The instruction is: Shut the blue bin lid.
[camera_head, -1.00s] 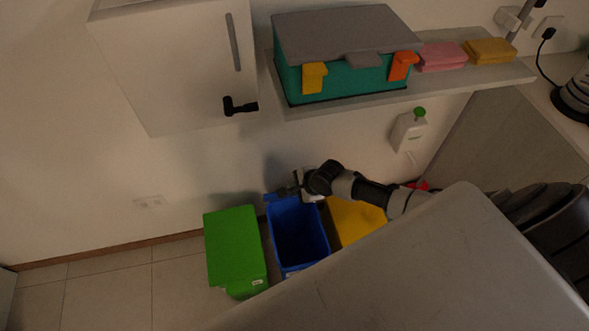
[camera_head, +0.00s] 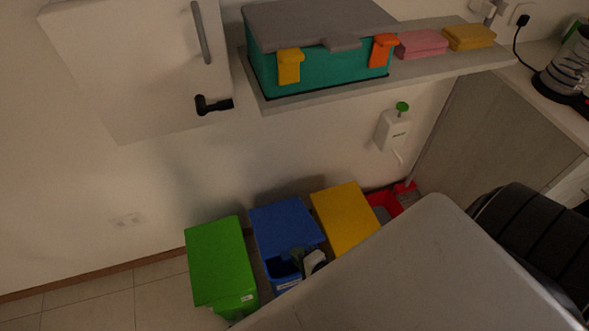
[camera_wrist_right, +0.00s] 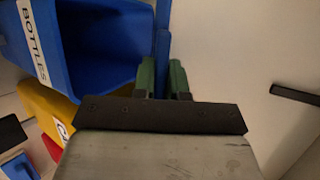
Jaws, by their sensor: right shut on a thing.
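The blue bin's lid (camera_head: 285,226) is swung over the bin in the head view, but its front edge stands above the rim and a dark gap shows below. The blue bin (camera_head: 286,285) stands between the green and yellow bins. My right gripper (camera_head: 299,256) is at the lid's front edge, partly hidden by the grey surface in front. In the right wrist view, the green fingers of my gripper (camera_wrist_right: 162,78) are shut on the thin blue lid (camera_wrist_right: 162,45). The bin's open mouth (camera_wrist_right: 100,45) and "BOTTLES" label (camera_wrist_right: 34,40) show beside it. My left gripper is not in view.
A closed green bin (camera_head: 218,262) stands to the left and a closed yellow bin (camera_head: 345,217) to the right. A red bin (camera_head: 384,207) is further right. A shelf (camera_head: 330,88) with a teal box (camera_head: 320,73) hangs above.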

